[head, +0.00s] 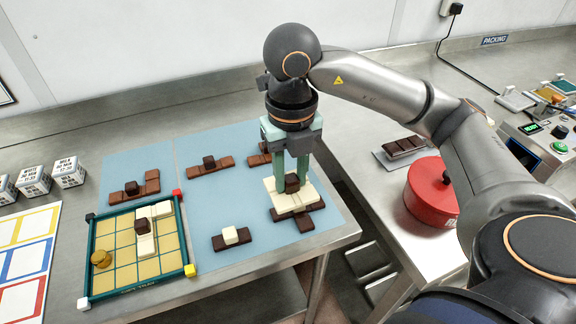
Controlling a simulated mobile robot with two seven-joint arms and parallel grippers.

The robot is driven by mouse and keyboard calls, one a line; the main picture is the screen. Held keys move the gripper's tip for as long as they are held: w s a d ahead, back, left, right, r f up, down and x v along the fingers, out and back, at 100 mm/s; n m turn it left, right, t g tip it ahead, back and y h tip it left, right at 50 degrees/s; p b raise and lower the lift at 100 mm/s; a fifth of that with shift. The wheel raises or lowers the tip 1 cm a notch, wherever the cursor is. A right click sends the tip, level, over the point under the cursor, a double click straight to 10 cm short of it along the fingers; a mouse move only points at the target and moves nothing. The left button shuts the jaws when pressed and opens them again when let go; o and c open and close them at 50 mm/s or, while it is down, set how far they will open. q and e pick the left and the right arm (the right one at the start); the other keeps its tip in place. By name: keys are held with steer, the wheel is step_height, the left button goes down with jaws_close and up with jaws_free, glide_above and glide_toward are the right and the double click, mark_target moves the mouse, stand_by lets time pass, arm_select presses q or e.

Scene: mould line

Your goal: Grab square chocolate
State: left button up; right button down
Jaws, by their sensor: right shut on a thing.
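My right gripper (292,181) points down over the right part of the blue mat (200,232). Its green fingers are shut on a small dark brown square chocolate (292,185). Right below it lies a stack of a white chocolate piece (283,203) on a dark brown piece (303,221). I cannot tell whether the square chocolate touches the white piece. My left gripper is not in view.
A green-framed tray (184,232) with yellow cells holds white and dark pieces and a gold disc. Other chocolate pieces (211,167) lie on the mat. A red round tin (432,190) stands on the right table, near a control panel (535,150).

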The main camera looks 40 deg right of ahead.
mark_target(291, 181)
steer(key=r+p, duration=0.2)
steer(key=r, duration=0.1)
steer(key=r+p, duration=0.1)
steer(key=r, duration=0.1)
steer(key=shift+s+a+p, duration=0.1)
steer(key=shift+s+p, duration=0.15)
steer(key=shift+p, duration=0.1)
steer(key=shift+r+p, duration=0.3)
steer(key=shift+r, duration=0.8)
steer(key=shift+f, duration=0.1)
